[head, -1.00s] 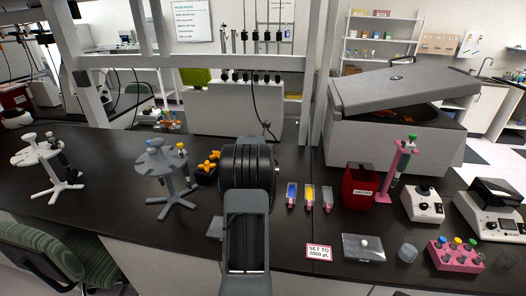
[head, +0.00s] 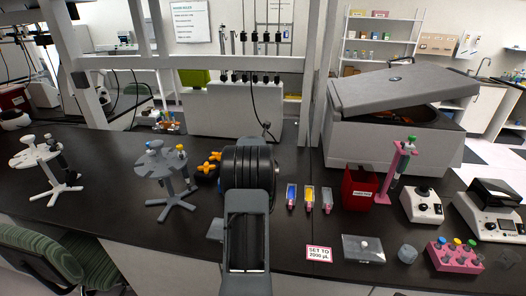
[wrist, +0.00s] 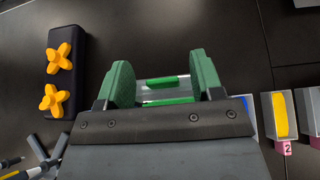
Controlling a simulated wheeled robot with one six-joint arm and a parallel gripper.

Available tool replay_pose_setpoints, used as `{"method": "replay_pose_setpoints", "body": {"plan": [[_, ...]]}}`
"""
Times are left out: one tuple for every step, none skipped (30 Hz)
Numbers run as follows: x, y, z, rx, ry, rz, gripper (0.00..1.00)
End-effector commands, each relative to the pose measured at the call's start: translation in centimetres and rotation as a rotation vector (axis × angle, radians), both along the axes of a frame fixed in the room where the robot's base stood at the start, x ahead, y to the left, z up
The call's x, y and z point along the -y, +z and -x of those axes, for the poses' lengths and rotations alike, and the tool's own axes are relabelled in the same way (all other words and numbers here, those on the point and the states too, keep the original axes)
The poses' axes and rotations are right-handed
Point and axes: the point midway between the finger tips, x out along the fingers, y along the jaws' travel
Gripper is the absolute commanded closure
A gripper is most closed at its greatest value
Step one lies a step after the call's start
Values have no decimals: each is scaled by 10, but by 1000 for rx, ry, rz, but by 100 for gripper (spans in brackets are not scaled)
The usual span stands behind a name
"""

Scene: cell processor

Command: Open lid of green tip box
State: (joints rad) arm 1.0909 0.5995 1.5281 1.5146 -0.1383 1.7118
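The green tip box (wrist: 168,99) shows in the wrist view between my fingers, as a clear or pale body with green strips. Its lower part is hidden behind my gripper's dark body. My gripper (wrist: 164,78) has its two green-padded fingers wide apart, one on either side of the box. I cannot tell whether the pads touch it. In the head view my own arm hides the box and the fingers.
A black block with orange knobs (wrist: 52,97) lies left of the fingers. Small reservoirs, one yellow (head: 309,196), stand to the right, then a red bin (head: 359,188). A grey pipette carousel (head: 166,178) stands left. A sign (head: 319,253) lies near the front edge.

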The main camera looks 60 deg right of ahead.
Motion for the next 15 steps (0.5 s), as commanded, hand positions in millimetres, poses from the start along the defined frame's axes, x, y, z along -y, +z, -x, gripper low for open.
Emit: {"method": "replay_pose_setpoints", "body": {"plan": [[0, -1, 0, 0, 0, -1, 38], [0, -1, 0, 0, 0, -1, 38], [0, -1, 0, -1, 0, -2, 38], [0, -1, 0, -1, 0, -2, 38], [0, -1, 0, -1, 0, -2, 38], [0, -1, 0, -1, 0, -2, 38], [-1, -1, 0, -1, 0, -2, 38], [-1, 0, 0, -1, 0, -2, 38], [-3, 1, 1, 0, 0, -1, 38], [-5, 2, 1, 0, 0, -1, 38], [-7, 4, 2, 1, -1, 0, 38], [-11, 6, 3, 1, 0, -1, 38], [-14, 9, 4, 1, 0, 0, 38], [-19, 10, 6, 1, 0, 0, 38], [-25, 14, 8, 2, 0, 1, 38]]}}
